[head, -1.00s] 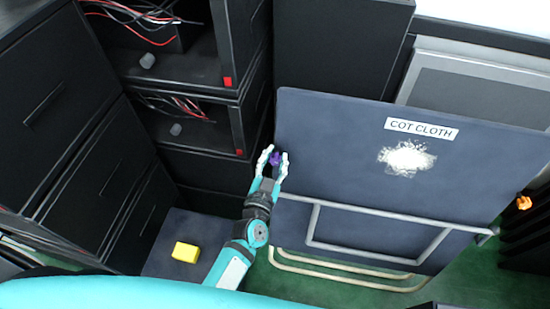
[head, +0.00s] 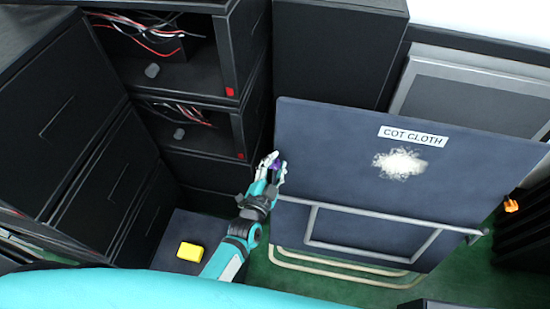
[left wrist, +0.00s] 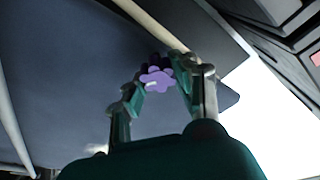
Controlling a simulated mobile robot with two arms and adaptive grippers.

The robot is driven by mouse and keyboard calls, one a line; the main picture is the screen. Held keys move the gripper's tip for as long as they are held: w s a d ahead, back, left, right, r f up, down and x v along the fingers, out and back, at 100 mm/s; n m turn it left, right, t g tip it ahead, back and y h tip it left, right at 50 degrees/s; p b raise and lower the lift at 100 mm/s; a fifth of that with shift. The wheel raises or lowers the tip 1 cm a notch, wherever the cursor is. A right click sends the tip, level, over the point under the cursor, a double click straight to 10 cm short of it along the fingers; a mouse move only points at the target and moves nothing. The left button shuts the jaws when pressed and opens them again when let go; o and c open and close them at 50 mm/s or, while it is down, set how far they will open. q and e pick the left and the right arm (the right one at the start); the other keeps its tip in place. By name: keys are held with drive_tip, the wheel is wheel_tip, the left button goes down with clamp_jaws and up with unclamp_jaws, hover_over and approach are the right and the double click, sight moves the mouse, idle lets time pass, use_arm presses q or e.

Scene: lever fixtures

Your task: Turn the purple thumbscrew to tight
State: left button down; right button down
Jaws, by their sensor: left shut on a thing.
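The purple thumbscrew (left wrist: 157,79) shows in the left wrist view as a lobed knob with a pale mark on it, between the two fingers of my left gripper (left wrist: 163,92). In the head view the thumbscrew (head: 274,165) is a small purple spot at the left edge of the dark panel, partly hidden by the fingers. My left gripper (head: 274,170) is shut on it there. How far the thumbscrew is turned I cannot tell. My right gripper is in neither view.
The dark blue panel (head: 335,140) has a COT CLOTH label (head: 412,136), a white scuffed patch (head: 399,163) and a grey tube frame below. Black cabinets (head: 195,75) with wires stand left. A yellow block (head: 190,251) lies on a low dark surface.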

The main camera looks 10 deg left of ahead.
use_arm(q)
drive_tip(key=m+p, duration=0.2)
drive_tip(key=m, duration=0.1)
drive_tip(key=shift+r+g+h, duration=0.15)
drive_tip(key=shift+g+h, duration=0.15)
drive_tip(key=m+p, duration=0.1)
drive_tip(key=m, duration=0.2)
drive_tip(key=shift+d+g, duration=0.1)
drive_tip(key=shift+g, duration=0.2)
drive_tip(key=shift+s+f+m+g+p, duration=0.15)
drive_tip(key=shift+m+p, duration=0.15)
drive_tip(key=shift+m, duration=0.45)
drive_tip(key=shift+w+f+m+g+p, duration=0.1)
drive_tip(key=shift+m+g+p, duration=0.15)
drive_tip(key=shift+m, duration=0.55)
drive_tip(key=shift+s+f+m+g+p, duration=0.15)
drive_tip(key=shift+m+p, duration=0.15)
drive_tip(key=shift+m, duration=0.45)
drive_tip(key=shift+w+h, duration=0.1)
drive_tip(key=shift+h, duration=0.2)
drive_tip(key=c, duration=1)
unclamp_jaws()
drive_tip(key=v, duration=1.2)
drive_tip(key=shift+d, duration=0.1)
drive_tip(key=shift+f, duration=0.1)
